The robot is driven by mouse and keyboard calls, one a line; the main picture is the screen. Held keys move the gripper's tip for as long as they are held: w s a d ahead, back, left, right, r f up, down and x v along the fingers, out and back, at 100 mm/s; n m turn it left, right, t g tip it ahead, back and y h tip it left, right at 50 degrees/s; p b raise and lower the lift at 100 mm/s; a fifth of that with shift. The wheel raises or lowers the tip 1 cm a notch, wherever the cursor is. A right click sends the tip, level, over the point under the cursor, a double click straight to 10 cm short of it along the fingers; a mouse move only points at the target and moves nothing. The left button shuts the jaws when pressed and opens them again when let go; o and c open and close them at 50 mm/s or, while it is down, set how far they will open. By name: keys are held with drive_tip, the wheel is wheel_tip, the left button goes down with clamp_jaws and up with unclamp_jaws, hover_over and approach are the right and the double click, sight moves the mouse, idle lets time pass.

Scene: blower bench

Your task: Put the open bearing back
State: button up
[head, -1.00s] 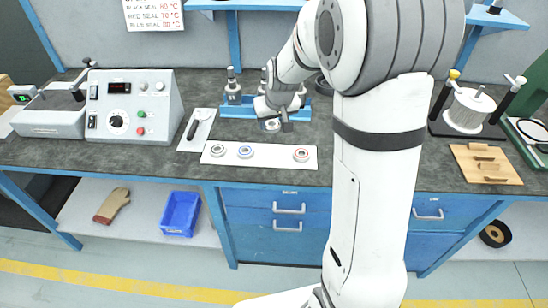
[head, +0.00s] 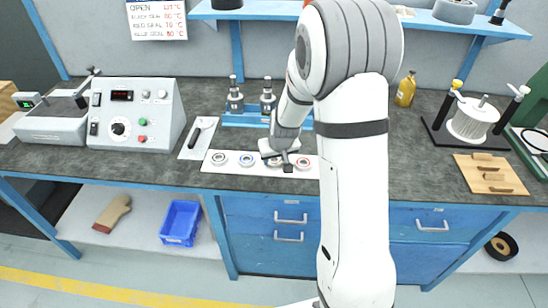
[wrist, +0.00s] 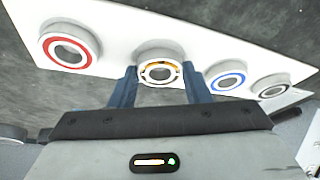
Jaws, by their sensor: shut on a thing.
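The open bearing (wrist: 159,72), a steel ring with orange-brown balls or cage showing, is between the two fingers of my gripper (wrist: 159,84), which is shut on it. In the head view my gripper (head: 281,161) is over the white strip (head: 232,168), in the gap between the blue-ringed bearing (head: 247,159) and the red-ringed bearing (head: 303,163). The open bearing is at or just above the strip; I cannot tell whether it touches. The black-ringed bearing (head: 219,158) lies at the strip's left end. My gripper partly hides the open bearing in the head view.
A blue stand (head: 240,119) with metal fittings is behind the strip. A white card with a dark-handled tool (head: 198,134) and a control box (head: 134,114) are to the left. A yellow bottle (head: 405,89), a spool stand (head: 474,119) and a wooden board (head: 490,174) are to the right.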

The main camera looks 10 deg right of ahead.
drive_tip(key=o, duration=0.7)
drive_tip(key=shift+f, duration=0.1)
drive_tip(key=shift+c, duration=0.2)
drive_tip(key=o, duration=0.5)
